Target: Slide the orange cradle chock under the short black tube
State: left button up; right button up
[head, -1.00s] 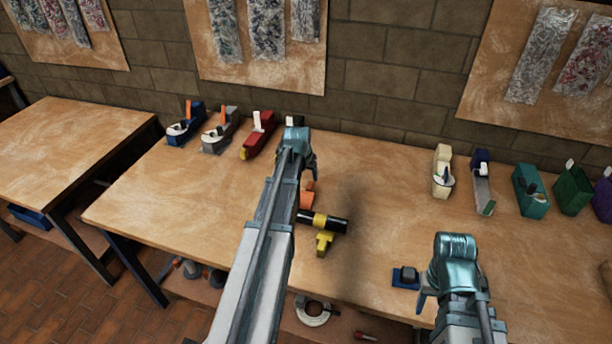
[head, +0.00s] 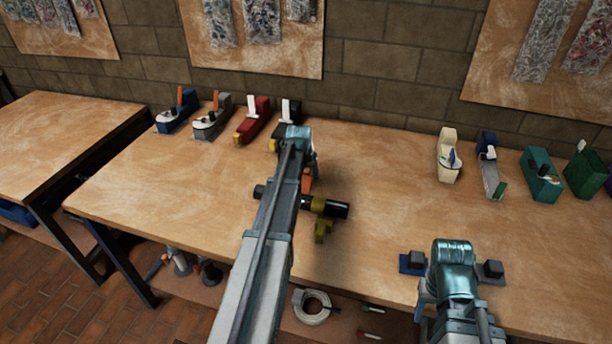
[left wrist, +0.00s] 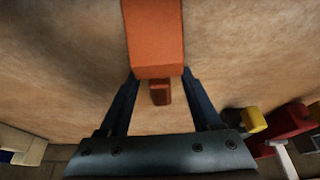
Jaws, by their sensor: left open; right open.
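The orange cradle chock (head: 307,180) shows partly behind my left gripper (head: 299,150) in the head view. In the left wrist view the chock (left wrist: 155,40) lies ahead, with its small brownish-orange tab (left wrist: 160,91) between the fingers. My left gripper (left wrist: 158,76) is open, its fingertips close to the chock's near end; contact cannot be told. My left arm crosses in front of the tube's middle. My right gripper (head: 453,282) is open at the table's front right, its fingertips mostly hidden.
Two small dark blocks, a blue one (head: 412,262) and a grey one (head: 492,270), flank my right gripper. Several tape-dispenser-like items, such as a red one (head: 252,122), line the back of the wooden table (head: 390,180).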

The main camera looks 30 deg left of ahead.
aim_at(304, 179)
pick_arm(q)
grip_shut()
dwell(0.3)
jog(key=shift+s+d, duration=0.1)
jog(key=shift+s, duration=0.3)
jog(key=shift+s+d+r, duration=0.1)
jog(key=shift+s+d, duration=0.05)
jog(key=shift+s, duration=0.45)
jog(key=shift+s+d, duration=0.15)
jog(key=shift+s, duration=0.4)
grip_release()
jog(key=shift+r, duration=0.15)
